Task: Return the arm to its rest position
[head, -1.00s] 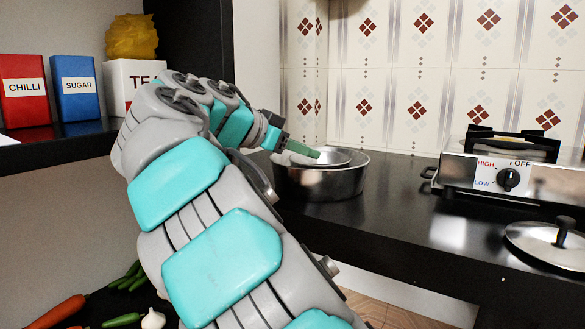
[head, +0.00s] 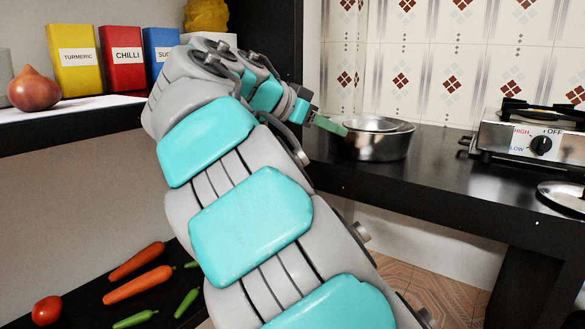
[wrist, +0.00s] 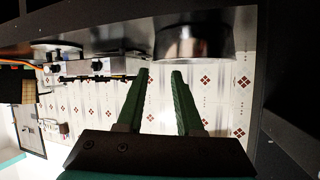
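My arm stretches up from the bottom of the head view and bends right to my gripper (head: 330,125), which has green fingers. The fingers appear just at the left rim of a metal pot (head: 375,145) on the dark counter; I cannot tell if they touch it. In the wrist view, which is upside down, my gripper (wrist: 160,76) has its two fingers apart with nothing between them. The pot (wrist: 193,46) shows beyond the fingertips there. A second, shallower pan or lid seems to sit inside the pot.
A stove (head: 530,140) with a knob and a lid (head: 565,194) are on the counter (head: 440,180) at right. Turmeric (head: 76,58), chilli (head: 122,56) and sugar boxes and an onion (head: 34,88) line the left shelf. Carrots (head: 137,284), green chillies and a tomato (head: 46,310) lie below.

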